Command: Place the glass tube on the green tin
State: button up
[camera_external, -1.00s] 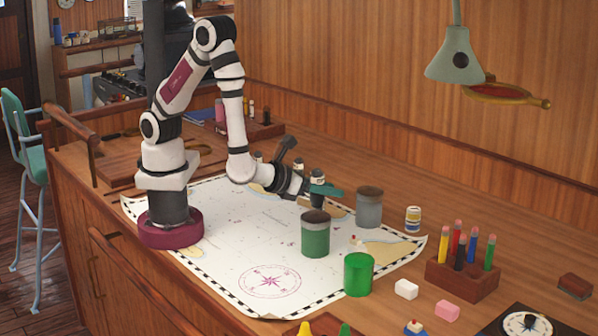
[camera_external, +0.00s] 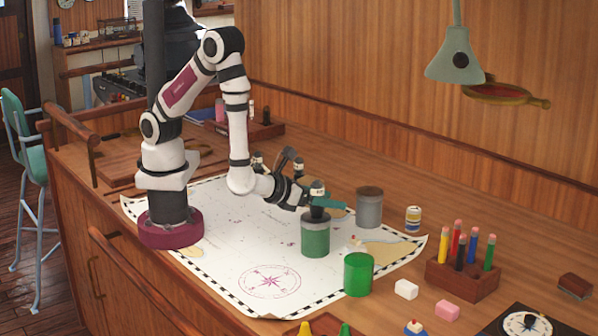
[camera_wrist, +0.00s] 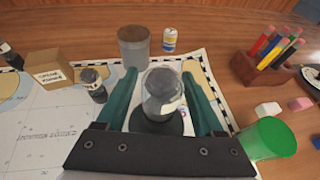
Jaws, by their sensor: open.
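The glass tube (camera_wrist: 161,88), clear with a grey top, is between the two teal fingers of my gripper (camera_wrist: 160,97). The fingers are apart, with a gap showing on both sides of the tube. The green tin (camera_external: 315,238) stands on the chart directly below my gripper (camera_external: 322,201) in the external view. In the wrist view, the tube is upright over a dark round surface, which appears to be the tin's top (camera_wrist: 147,124). The tube seems to rest there, but its base is hard to make out.
A green see-through tumbler (camera_external: 358,274) stands in front of the tin. A grey tin (camera_external: 369,208) stands behind it to the right. A small dark-capped bottle (camera_wrist: 95,88) is left of my fingers. A pencil block (camera_external: 462,277) and erasers (camera_external: 406,289) lie to the right.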

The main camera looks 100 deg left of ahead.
jog(key=v, duration=1.2)
jog(key=w+d+r+m+g+h, duration=0.15)
jog(key=d+m+h, duration=0.3)
jog(key=m, duration=0.65)
jog(key=w+d+r+m+g+h, duration=0.15)
jog(key=d+m+h, duration=0.35)
jog(key=m, duration=0.6)
jog(key=s+a+r+m+g+y, duration=0.2)
jog(key=s+a+m+g, duration=0.2)
jog(key=s+a+m, duration=0.6)
jog(key=s+a+r+m+g+y, duration=0.2)
jog(key=s+a+m+g, duration=0.2)
jog(key=s+a+m, duration=0.6)
jog(key=a+m, duration=0.2)
jog(key=m, duration=0.4)
